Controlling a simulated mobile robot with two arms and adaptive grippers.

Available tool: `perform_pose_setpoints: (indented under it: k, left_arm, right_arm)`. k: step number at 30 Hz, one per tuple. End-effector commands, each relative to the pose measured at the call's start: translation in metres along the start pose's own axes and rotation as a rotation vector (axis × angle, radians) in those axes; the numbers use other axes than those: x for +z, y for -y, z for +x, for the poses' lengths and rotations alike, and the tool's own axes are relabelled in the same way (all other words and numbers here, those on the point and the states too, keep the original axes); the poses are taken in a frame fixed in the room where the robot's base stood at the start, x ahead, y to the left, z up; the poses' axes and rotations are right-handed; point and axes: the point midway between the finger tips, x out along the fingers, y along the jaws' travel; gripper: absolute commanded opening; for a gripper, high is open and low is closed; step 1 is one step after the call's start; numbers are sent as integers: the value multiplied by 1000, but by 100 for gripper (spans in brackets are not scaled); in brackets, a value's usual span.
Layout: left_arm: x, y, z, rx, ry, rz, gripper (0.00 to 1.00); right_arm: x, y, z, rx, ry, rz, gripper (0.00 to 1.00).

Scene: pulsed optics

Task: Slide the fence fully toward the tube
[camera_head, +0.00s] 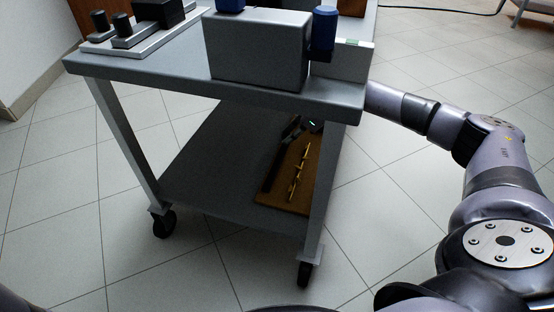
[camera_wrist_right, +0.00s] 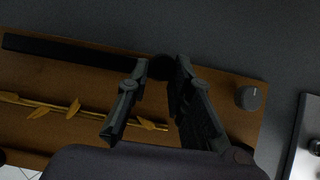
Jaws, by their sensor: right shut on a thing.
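A long black bar, which appears to be the fence (camera_wrist_right: 75,50), lies along one side of a brown board on the cart's lower shelf; it also shows in the head view (camera_head: 272,170). A dark round knob (camera_wrist_right: 162,67) is at its end. My right gripper (camera_wrist_right: 162,72) has its fingertips on either side of this knob and is shut on it; in the head view the gripper (camera_head: 300,126) is small and dark. A thin gold rod with leaf-like pieces (camera_wrist_right: 72,108), perhaps the tube, runs roughly along the board, apart from the bar. My left gripper is out of view.
The brown board (camera_head: 268,198) sits on the grey lower shelf (camera_head: 215,170), beneath the cart's top (camera_head: 150,75). A short dark cylinder (camera_wrist_right: 250,97) stands at the board's end. A grey box (camera_head: 255,50) stands on the top. The cart's legs and edge frame the space.

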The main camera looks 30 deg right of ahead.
Motion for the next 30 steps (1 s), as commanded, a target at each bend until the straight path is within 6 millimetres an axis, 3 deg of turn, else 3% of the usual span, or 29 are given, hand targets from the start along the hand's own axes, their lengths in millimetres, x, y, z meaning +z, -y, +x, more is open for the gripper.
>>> perform_pose_setpoints:
  k: [10,30]
  left_arm:
    - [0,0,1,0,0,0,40]
    - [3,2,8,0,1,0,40]
  right_arm:
    - [-2,1,-2,-2,0,0,0]
    - [-29,1,-20,-2,-1,1,0]
